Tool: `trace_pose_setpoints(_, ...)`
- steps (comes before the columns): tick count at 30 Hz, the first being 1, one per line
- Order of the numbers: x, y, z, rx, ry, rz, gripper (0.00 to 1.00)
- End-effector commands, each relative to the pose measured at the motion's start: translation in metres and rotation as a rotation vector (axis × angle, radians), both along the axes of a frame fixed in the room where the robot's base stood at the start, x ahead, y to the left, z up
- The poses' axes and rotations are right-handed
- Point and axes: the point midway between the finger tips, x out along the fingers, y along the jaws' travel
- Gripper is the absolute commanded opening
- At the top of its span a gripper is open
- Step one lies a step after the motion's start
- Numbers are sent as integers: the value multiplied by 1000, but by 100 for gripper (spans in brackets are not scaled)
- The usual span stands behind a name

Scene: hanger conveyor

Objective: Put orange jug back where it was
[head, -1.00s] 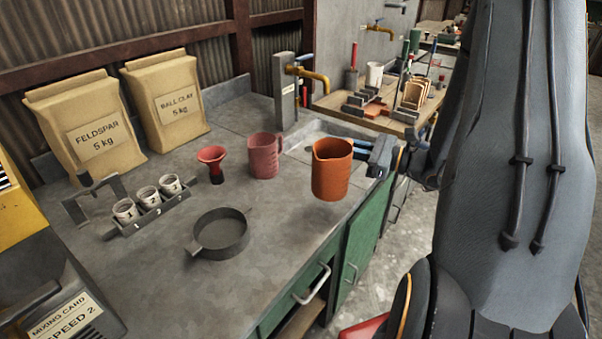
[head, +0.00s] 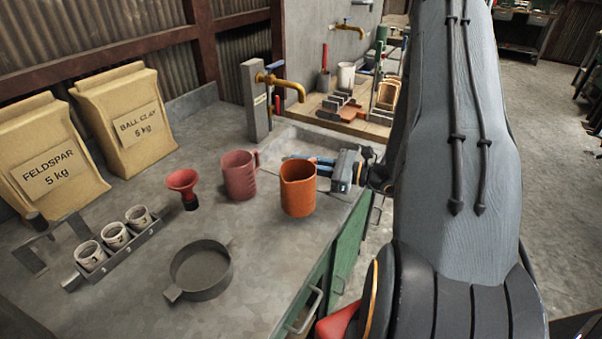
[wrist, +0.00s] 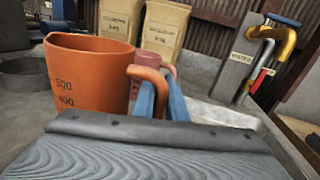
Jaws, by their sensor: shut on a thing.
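The orange jug (head: 298,189) is upright at the right side of the grey worktop, near its front edge. It also shows large in the wrist view (wrist: 92,78), with marks 500 and 400 on its side. My gripper (head: 312,161) comes from the right and is shut on the jug's handle; the blue fingers also show in the wrist view (wrist: 162,100). The head view does not clearly show whether the jug's base touches the worktop. A pink jug (head: 239,175) stands just left of the orange jug.
A red funnel (head: 183,187), a round sieve (head: 201,270) and a rack of small cups (head: 115,237) stand to the left. Behind are a Feldspar sack (head: 48,160), a Ball Clay sack (head: 127,115) and a brass tap (head: 290,86). Bare worktop lies in front of the jugs.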

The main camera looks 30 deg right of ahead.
Motion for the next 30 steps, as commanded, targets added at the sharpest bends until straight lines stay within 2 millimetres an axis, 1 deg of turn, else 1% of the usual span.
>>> trace_pose_setpoints(6, 0, 0, -27, 2, 2, 0, 0)
trace_pose_setpoints(9, 0, 0, -34, 2, 2, 0, 0)
trace_pose_setpoints(22, 0, 0, -40, 1, 1, 0, 0)
trace_pose_setpoints(23, 0, 0, -40, 1, 1, 0, 15)
trace_pose_setpoints(25, 0, 0, -40, 1, 1, 0, 27)
trace_pose_setpoints(26, 0, 0, -39, 1, 1, 0, 31)
trace_pose_setpoints(30, 0, 0, -39, 1, 1, 0, 31)
